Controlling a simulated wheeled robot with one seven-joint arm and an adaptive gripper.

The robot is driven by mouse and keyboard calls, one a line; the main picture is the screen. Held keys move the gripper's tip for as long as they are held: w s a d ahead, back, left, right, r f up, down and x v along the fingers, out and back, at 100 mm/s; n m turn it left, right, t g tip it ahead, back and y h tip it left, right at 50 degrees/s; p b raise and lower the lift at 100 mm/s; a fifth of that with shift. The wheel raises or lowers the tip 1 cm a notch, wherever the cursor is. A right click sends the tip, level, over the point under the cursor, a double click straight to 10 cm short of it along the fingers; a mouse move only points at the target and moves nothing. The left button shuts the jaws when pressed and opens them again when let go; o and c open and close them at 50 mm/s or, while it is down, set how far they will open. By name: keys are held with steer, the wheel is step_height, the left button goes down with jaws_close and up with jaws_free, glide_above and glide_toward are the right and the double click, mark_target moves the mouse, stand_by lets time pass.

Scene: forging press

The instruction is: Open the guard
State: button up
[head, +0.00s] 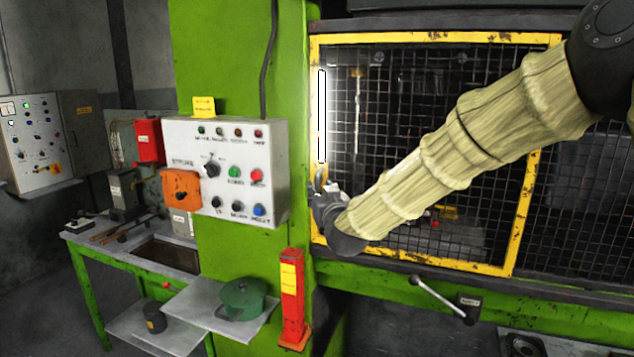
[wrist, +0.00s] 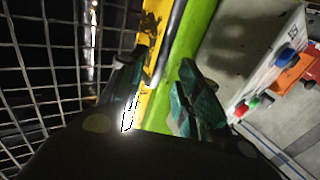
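The guard (head: 516,225) is a black wire mesh panel in a yellow frame on the green press, and it appears closed. A bright vertical bar, which looks like its handle (head: 322,115), runs along the left side of the frame. My gripper (head: 324,186) is just below this bar, at the frame's left edge. In the wrist view my gripper (wrist: 158,66) has its two dark green fingers spread apart. The grey handle bar (wrist: 172,42) and the yellow frame (wrist: 150,30) show between and beyond the fingers. I cannot tell whether a finger touches the bar.
A control box (head: 226,165) with buttons is left of the guard. A red post (head: 291,295) stands below it, beside a shelf with a green pot (head: 242,298). A lever (head: 438,296) sticks out under the guard. A green workbench (head: 95,300) is at left.

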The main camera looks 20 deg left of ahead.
mark_target(318, 187)
steer(key=shift+p+x, duration=0.8)
steer(key=shift+x, duration=1.55)
jaws_close()
